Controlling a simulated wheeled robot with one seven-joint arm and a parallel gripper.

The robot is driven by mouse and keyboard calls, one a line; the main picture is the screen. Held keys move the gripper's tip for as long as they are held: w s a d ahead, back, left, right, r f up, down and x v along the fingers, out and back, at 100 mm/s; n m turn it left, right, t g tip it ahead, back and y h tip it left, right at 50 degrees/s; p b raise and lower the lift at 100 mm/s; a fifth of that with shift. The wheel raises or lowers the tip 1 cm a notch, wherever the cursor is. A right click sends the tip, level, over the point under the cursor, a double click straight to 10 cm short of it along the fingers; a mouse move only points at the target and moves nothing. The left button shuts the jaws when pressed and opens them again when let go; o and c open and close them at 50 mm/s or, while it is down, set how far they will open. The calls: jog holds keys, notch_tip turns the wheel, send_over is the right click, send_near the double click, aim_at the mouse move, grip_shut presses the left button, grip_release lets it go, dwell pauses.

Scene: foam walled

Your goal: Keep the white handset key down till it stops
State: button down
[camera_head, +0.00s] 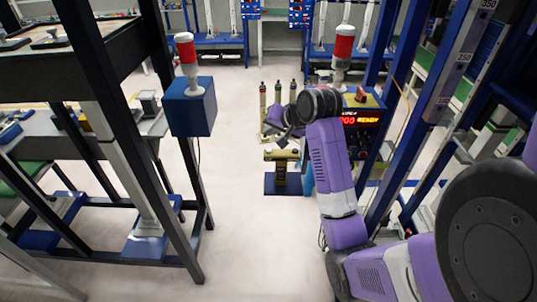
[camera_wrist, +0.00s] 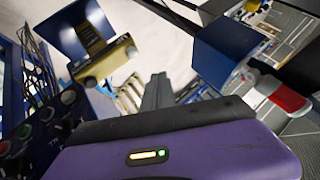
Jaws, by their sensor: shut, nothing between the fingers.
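A yellow box (camera_head: 281,155) stands on a blue-based stand in the middle of the head view, just below my gripper. It also shows at the upper left of the wrist view (camera_wrist: 100,62), with a small pale spot near its right end. I cannot tell whether that spot is the white handset key. My gripper (camera_head: 272,127) is small and partly hidden by my wrist in the head view. In the wrist view its dark fingers (camera_wrist: 158,90) are together and empty, pointing past the yellow box and apart from it.
A control box with a lit red display (camera_head: 362,118) stands right of my wrist. Its dark panel with several round knobs (camera_wrist: 45,130) is at the left of the wrist view. A blue box with a red-topped lamp (camera_head: 190,105) is mounted at left. Clear floor (camera_head: 245,220) lies between.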

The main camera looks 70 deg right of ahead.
aim_at(270, 154)
notch_tip(270, 154, down, 3)
jog(key=shift+r+b, duration=0.2)
jog(key=shift+b, duration=0.6)
jog(key=shift+f, duration=0.85)
jog(key=shift+f, duration=0.1)
dwell(0.6)
jog(key=shift+f, duration=0.35)
jog(key=shift+f, duration=0.6)
dwell(1.8)
jog(key=shift+r, duration=0.1)
dwell(1.4)
jog(key=shift+r+p, duration=0.9)
jog(key=shift+r, duration=0.05)
